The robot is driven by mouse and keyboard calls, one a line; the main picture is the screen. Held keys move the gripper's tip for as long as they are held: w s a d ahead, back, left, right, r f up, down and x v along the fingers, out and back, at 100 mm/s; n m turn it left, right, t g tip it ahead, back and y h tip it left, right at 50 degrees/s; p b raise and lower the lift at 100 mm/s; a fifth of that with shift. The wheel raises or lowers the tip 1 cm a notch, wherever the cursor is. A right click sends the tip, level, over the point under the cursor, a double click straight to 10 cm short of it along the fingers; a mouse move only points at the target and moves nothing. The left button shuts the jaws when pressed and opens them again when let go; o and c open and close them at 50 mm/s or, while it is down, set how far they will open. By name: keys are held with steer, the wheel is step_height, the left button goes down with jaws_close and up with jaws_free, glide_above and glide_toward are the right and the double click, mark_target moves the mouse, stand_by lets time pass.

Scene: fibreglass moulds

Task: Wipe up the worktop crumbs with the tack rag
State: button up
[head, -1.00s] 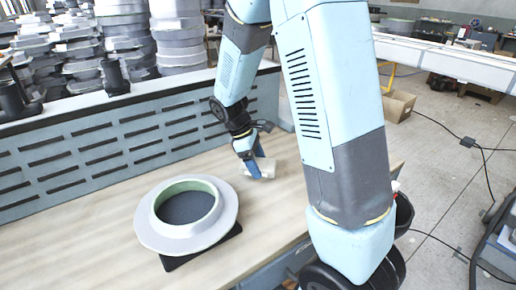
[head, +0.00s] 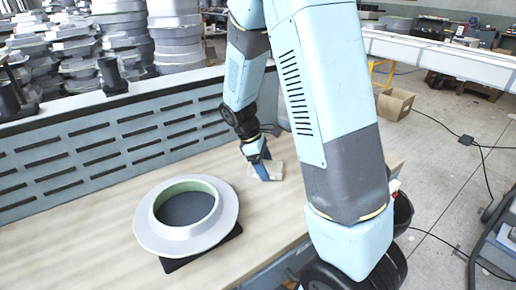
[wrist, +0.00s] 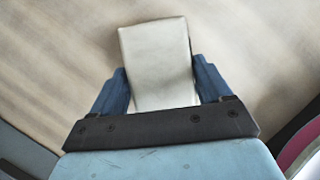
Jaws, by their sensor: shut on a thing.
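The tack rag (head: 277,172) is a pale cream, flat piece on the wooden worktop (head: 90,238). In the wrist view the rag (wrist: 157,60) fills the space between the two blue fingers and sticks out past them. My gripper (head: 261,173) is shut on the rag and points down at the worktop; it also shows in the wrist view (wrist: 160,84). The rag looks to be at the worktop surface, but I cannot tell if it touches. I cannot make out any crumbs in either view; the wrist view is blurred.
A round grey mould ring (head: 155,235) with a greenish inner rim lies on a black base on the worktop, left of my gripper. A slotted grey panel (head: 100,150) runs along the back. Open wood lies between ring and panel. A cardboard box (head: 395,103) stands on the floor.

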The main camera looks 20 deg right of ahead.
steer(key=shift+s+a, duration=0.2)
steer(key=shift+a, duration=0.5)
steer(key=shift+s+a+f, duration=0.1)
steer(key=shift+s+a, duration=0.15)
steer(key=shift+a, duration=0.55)
step_height(320, 180, up, 2)
steer(key=shift+r, duration=0.25)
steer(key=shift+d+r, duration=0.1)
steer(key=shift+r, duration=2.7)
